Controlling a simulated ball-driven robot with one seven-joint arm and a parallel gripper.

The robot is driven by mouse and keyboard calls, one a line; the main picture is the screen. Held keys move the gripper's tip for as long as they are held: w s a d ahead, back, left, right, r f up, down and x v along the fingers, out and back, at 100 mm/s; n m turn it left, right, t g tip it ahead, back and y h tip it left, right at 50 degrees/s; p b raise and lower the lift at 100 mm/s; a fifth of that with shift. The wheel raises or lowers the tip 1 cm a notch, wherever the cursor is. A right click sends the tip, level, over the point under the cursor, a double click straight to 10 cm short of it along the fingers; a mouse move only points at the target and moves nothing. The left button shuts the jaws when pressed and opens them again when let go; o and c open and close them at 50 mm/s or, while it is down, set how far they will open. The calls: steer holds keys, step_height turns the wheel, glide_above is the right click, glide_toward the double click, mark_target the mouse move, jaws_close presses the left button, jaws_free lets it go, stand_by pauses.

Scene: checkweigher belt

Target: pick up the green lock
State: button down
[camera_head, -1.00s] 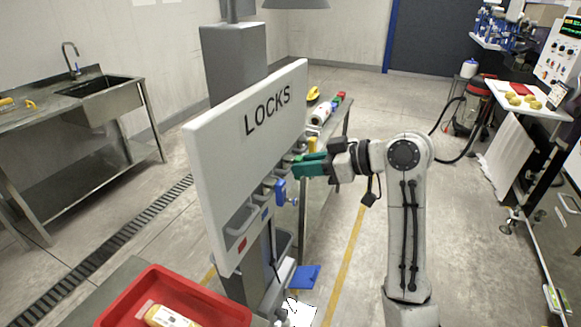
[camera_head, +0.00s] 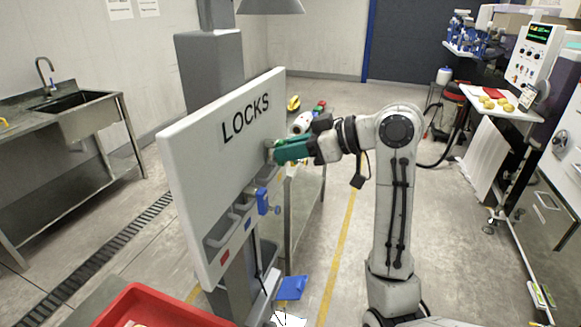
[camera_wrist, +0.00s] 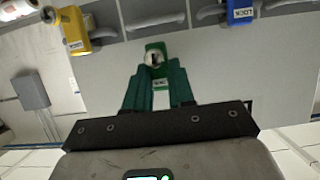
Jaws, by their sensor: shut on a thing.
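The green lock (camera_wrist: 155,47) shows in the wrist view between the fingertips of my gripper (camera_wrist: 158,74), with a silver keyed end and a white label. My gripper, with green fingers, is shut on it. In the head view my gripper (camera_head: 280,151) is in front of the right part of the LOCKS board (camera_head: 208,163), above its row of hooks. There the lock is hard to tell from the green fingers. In the wrist view the lock appears apart from the hooks.
A blue lock (camera_head: 262,201) hangs on the board; it also shows in the wrist view (camera_wrist: 239,12). A yellow lock (camera_wrist: 73,29) hangs at the other side. A red tray (camera_head: 150,300) lies in front, a steel sink bench (camera_head: 75,118) at left. Floor behind my arm is open.

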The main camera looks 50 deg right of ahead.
steer(key=shift+r, duration=0.85)
steer(key=s+d+b, duration=0.1)
steer(key=s+d, duration=0.3)
steer(key=s, duration=0.5)
steer(key=s+d+b, duration=0.1)
steer(key=s+d, duration=0.3)
steer(key=s, duration=0.4)
steer(key=shift+s+d+f, duration=0.15)
steer(key=shift+s+d, duration=0.05)
steer(key=shift+s, duration=0.15)
steer(key=shift+s+p, duration=0.15)
steer(key=shift+p, duration=0.2)
steer(key=s+d+p, duration=0.1)
steer(key=s+d, duration=0.2)
steer(key=s, duration=0.7)
steer(key=shift+s+d+p, duration=0.15)
steer(key=shift+d+p, duration=0.2)
steer(key=shift+d, duration=0.05)
